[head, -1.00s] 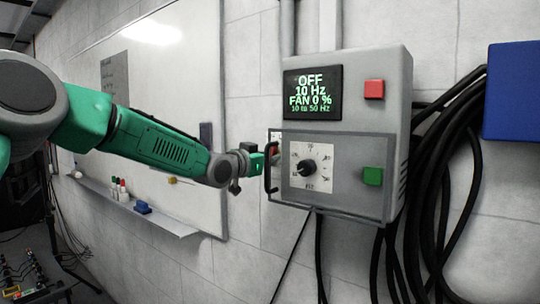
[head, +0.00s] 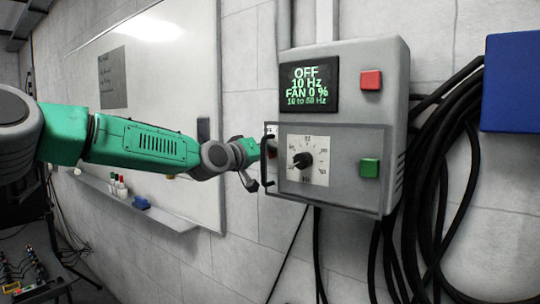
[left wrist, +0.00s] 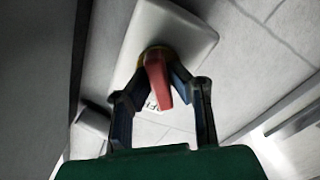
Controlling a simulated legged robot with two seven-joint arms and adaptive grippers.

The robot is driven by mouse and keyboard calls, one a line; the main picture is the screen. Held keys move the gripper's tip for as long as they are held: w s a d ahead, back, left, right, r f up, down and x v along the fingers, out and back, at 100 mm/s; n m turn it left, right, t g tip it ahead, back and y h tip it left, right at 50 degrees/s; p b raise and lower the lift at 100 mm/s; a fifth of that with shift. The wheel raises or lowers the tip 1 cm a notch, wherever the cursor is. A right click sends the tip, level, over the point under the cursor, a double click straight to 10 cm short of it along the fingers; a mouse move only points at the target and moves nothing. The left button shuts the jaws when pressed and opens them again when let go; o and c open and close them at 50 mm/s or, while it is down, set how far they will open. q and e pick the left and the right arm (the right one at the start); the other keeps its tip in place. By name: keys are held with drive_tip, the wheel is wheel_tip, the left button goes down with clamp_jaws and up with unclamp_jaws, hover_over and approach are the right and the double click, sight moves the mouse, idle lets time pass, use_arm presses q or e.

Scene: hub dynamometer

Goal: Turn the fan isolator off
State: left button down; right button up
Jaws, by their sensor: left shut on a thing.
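The fan isolator shows in the left wrist view as a pale grey box (left wrist: 188,33) with a red handle (left wrist: 158,80) on a yellow base. Part of a printed OFF label shows beside the handle's tip. My left gripper (left wrist: 160,77) is shut on the red handle, one finger on each side. In the head view, my left gripper (head: 262,153) is at the left side of the grey control cabinet (head: 345,115), where it and the cabinet hide most of the isolator. My right gripper is in neither view.
The cabinet's screen (head: 310,86) reads OFF, 10 Hz, FAN 0 %. A dark pull handle (head: 266,165) stands out close to my gripper. A red button (head: 371,80), green button (head: 369,168) and dial (head: 303,160) are on the front. Black cables (head: 440,170) hang at right.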

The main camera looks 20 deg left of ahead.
use_arm(q)
drive_tip(key=shift+a+n, duration=0.15)
drive_tip(key=shift+n, duration=0.55)
drive_tip(key=c, duration=1.5)
unclamp_jaws()
drive_tip(key=shift+c, duration=0.2)
drive_tip(key=shift+s+a, duration=0.15)
drive_tip(key=shift+s, duration=0.05)
drive_tip(key=shift+a+f, duration=0.1)
drive_tip(key=v, duration=1.2)
drive_tip(key=shift+w, duration=0.1)
